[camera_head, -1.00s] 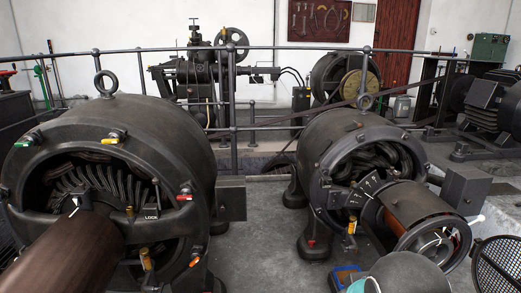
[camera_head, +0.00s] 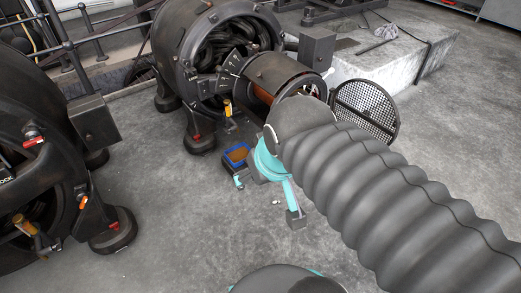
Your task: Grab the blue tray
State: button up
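The blue tray (camera_head: 237,155) is a small open box with a blue rim and a brown inside. It is low down near the floor, below the right dynamo and just left of my arm's teal joint. My arm reaches in from the lower right under a grey ribbed cover and bends at the teal joint. A thin teal part with a grey end points down from there.
The right dynamo (camera_head: 196,62) stands behind the tray, with a round mesh cover (camera_head: 366,108) leaning to its right. Another dynamo (camera_head: 38,150) fills the left edge. A pale block (camera_head: 395,60) lies at the back right. Grey floor (camera_head: 185,220) is clear in front.

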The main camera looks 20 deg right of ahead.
aim_at(237, 155)
jog(key=u, duration=0.15)
jog(key=k, duration=0.5)
jog(key=u, duration=1.25)
jog(key=i, duration=0.8)
jog(key=z, duration=0.7)
jog(key=i, duration=0.35)
jog(key=z, duration=0.45)
